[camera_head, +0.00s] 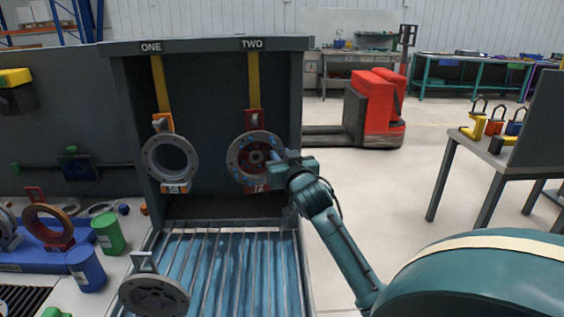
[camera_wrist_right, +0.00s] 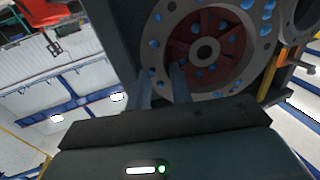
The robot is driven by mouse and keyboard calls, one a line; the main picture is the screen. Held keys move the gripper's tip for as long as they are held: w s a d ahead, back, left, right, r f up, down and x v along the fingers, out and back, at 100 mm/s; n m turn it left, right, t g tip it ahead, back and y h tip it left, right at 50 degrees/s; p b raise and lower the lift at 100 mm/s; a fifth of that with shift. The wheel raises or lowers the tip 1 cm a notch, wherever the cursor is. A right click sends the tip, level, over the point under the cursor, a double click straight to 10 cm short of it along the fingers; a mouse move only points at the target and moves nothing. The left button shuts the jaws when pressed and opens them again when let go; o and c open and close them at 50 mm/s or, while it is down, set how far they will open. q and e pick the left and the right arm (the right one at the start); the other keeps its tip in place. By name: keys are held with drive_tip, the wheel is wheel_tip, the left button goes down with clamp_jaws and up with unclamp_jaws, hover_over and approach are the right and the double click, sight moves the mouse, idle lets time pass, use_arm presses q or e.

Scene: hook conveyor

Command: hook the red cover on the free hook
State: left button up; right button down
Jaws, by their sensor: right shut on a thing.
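The red cover (camera_head: 256,158), a round grey-rimmed part with a red middle and blue spots, is upright in front of the strap marked TWO. A red tab (camera_head: 254,119) shows above it, at the strap's lower end. I cannot tell whether the tab bears on a hook. My right gripper (camera_head: 275,161) is shut on the cover's right rim. In the right wrist view the fingers (camera_wrist_right: 161,78) reach the rim of the cover (camera_wrist_right: 215,20). An orange-tabbed grey ring (camera_head: 170,158) hangs at the strap marked ONE. My left gripper is not in view.
The dark booth (camera_head: 208,45) encloses both straps, with a right wall close to my right arm. A barred grate (camera_head: 215,270) lies below, with a grey disc (camera_head: 155,296) at its left. A blue tray (camera_head: 25,262) holds other rings. Open floor is to the right.

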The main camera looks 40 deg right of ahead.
drive_tip(key=shift+w+d+r+b, duration=0.15)
drive_tip(key=shift+w+d+b, duration=0.3)
drive_tip(key=shift+w+d, duration=0.35)
drive_tip(key=shift+w+d+f, duration=0.3)
drive_tip(key=shift+w+f, duration=0.2)
drive_tip(key=shift+f, duration=0.05)
drive_tip(key=c, duration=1.2)
unclamp_jaws()
drive_tip(key=shift+f, duration=0.15)
drive_tip(key=shift+o, duration=0.2)
drive_tip(key=shift+f, duration=0.3)
drive_tip(key=b+v, duration=0.1)
drive_tip(key=v, duration=1.2)
drive_tip(key=shift+r+b, duration=0.3)
drive_tip(key=shift+s, duration=0.15)
